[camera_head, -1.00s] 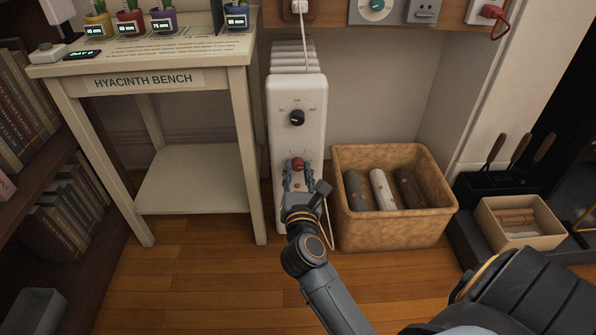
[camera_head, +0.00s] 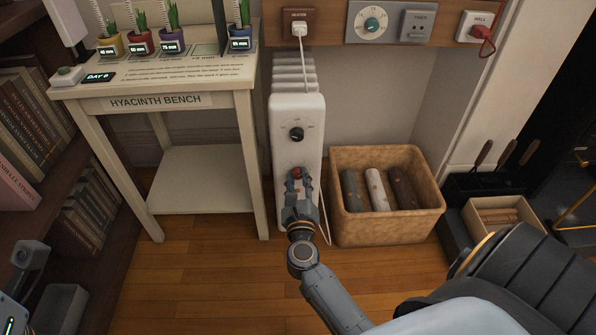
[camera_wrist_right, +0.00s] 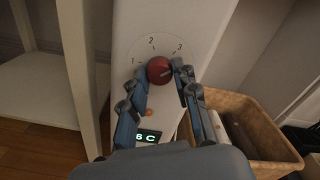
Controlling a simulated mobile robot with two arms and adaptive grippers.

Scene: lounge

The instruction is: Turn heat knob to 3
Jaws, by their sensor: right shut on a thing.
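The white heater (camera_head: 297,110) stands between the bench and the basket. Its red heat knob (camera_head: 297,172) is low on the front panel, below a black knob (camera_head: 296,134). In the right wrist view the red knob (camera_wrist_right: 159,70) sits under a dial marked 1, 2 and 3. A faint pale mark on it seems to lean right, but its exact setting is unclear. My right gripper (camera_wrist_right: 160,76) is shut on the red knob, a finger on each side. Part of my left gripper (camera_head: 28,256) shows at the lower left edge; its fingers are not clear.
The hyacinth bench (camera_head: 155,102) stands left of the heater. A basket of logs (camera_head: 385,226) is close on its right. A white cord (camera_head: 304,62) runs from the heater to the wall plug. Wooden floor (camera_head: 210,275) is clear in front.

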